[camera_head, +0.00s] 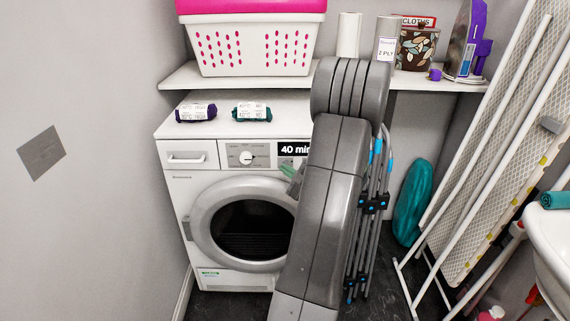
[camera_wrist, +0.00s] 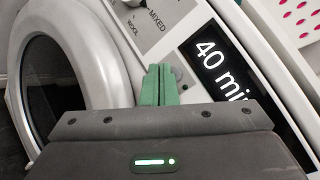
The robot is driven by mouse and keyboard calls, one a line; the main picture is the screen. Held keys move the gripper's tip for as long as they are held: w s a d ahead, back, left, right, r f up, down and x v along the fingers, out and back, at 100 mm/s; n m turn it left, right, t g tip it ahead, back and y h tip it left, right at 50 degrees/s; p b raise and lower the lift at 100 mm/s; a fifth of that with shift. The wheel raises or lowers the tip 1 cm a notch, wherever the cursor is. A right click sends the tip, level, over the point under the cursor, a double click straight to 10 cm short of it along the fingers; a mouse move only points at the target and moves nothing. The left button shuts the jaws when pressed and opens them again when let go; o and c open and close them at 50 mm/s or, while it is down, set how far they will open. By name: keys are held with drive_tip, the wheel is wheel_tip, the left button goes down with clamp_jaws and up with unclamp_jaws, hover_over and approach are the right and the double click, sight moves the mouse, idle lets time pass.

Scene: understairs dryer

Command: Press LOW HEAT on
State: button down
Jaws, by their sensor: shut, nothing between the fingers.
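The white dryer (camera_head: 178,180) stands under the shelf with its round door (camera_head: 207,232) shut. Its panel has a dial (camera_head: 246,157) and a black display (camera_head: 290,149) reading "40 min"; the display (camera_wrist: 222,68) also shows in the wrist view. My gripper (camera_head: 290,169) is in front of the panel, just below the display. In the wrist view my gripper (camera_wrist: 158,70) has its green fingers shut together and empty. I cannot read a LOW HEAT label, nor tell whether the tips touch the button.
A shelf (camera_head: 210,82) above holds a pink-lidded basket (camera_head: 250,45). A folded rack (camera_head: 372,200) and ironing board (camera_head: 500,140) stand right. My arm hides the dryer's right side.

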drive_tip(key=shift+w, duration=0.1)
drive_tip(key=shift+w, duration=0.35)
drive_tip(key=shift+w+b, duration=0.1)
drive_tip(key=shift+b, duration=0.2)
idle(0.4)
drive_tip(key=shift+s+b, duration=0.4)
drive_tip(key=shift+s, duration=0.15)
drive_tip(key=s+b, duration=0.2)
drive_tip(key=s, duration=0.4)
idle(0.4)
